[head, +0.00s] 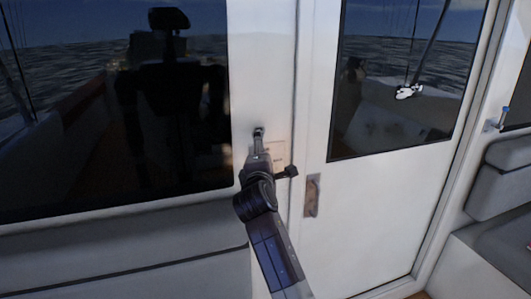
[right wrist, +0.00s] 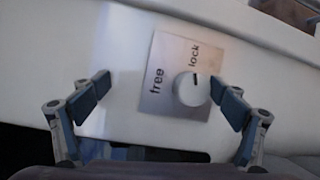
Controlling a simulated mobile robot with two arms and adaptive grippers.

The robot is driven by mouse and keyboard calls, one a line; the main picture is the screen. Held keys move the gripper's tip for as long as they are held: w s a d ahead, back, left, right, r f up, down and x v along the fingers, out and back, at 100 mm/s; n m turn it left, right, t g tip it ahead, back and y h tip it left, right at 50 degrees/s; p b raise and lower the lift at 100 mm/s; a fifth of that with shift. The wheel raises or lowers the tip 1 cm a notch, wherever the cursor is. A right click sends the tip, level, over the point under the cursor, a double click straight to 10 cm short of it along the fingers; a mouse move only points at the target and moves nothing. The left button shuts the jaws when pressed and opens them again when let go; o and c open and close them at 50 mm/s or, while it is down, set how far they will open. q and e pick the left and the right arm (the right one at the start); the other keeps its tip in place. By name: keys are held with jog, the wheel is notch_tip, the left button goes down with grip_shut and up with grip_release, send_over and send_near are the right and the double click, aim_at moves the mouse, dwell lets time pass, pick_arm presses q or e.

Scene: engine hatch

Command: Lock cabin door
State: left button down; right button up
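The lock plate (right wrist: 155,90) carries the words "free" and "lock" and a round white knob (right wrist: 191,88). The dark mark on the knob points toward "lock". My right gripper (right wrist: 161,85) is open around the knob, with its fingers apart and the knob closer to the right finger. I cannot tell whether that finger touches it. In the head view, my right gripper (head: 274,152) is over the plate (head: 280,150), left of the white cabin door (head: 375,215); the knob cannot be made out there. The door looks closed. My left gripper is not in view.
The door has a recessed handle (head: 312,196) and a dark window (head: 400,75). A large dark window (head: 110,110) fills the wall at left. Grey cushioned seats (head: 500,180) stand at the right. The space before the door is clear.

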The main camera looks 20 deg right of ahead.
jog(key=shift+s+a+r+t, duration=0.15)
jog(key=shift+s+r, duration=0.05)
jog(key=shift+r, duration=0.4)
jog(key=shift+s+a+r+t, duration=0.15)
jog(key=shift+s+r, duration=0.05)
jog(key=shift+r, duration=0.35)
jog(key=shift+c, duration=1.4)
jog(key=shift+s+a+f, duration=0.1)
jog(key=shift+s+f, duration=0.15)
jog(key=shift+s, duration=0.05)
jog(key=c, duration=0.4)
jog(key=shift+o, duration=0.2)
jog(key=shift+s+f+p, duration=0.1)
jog(key=shift+f+p, duration=0.1)
jog(key=shift+p, duration=0.15)
jog(key=shift+s+a+f, duration=0.1)
jog(key=shift+s+a, duration=0.15)
jog(key=shift+s, duration=0.3)
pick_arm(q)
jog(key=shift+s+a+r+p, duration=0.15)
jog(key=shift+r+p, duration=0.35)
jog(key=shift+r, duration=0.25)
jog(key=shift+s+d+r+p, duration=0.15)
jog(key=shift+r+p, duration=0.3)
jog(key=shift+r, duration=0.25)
pick_arm(e)
jog(key=v, duration=0.7)
jog(key=shift+s+d+f, duration=0.25)
jog(key=shift+s+f, duration=0.05)
jog(key=shift+f, duration=0.05)
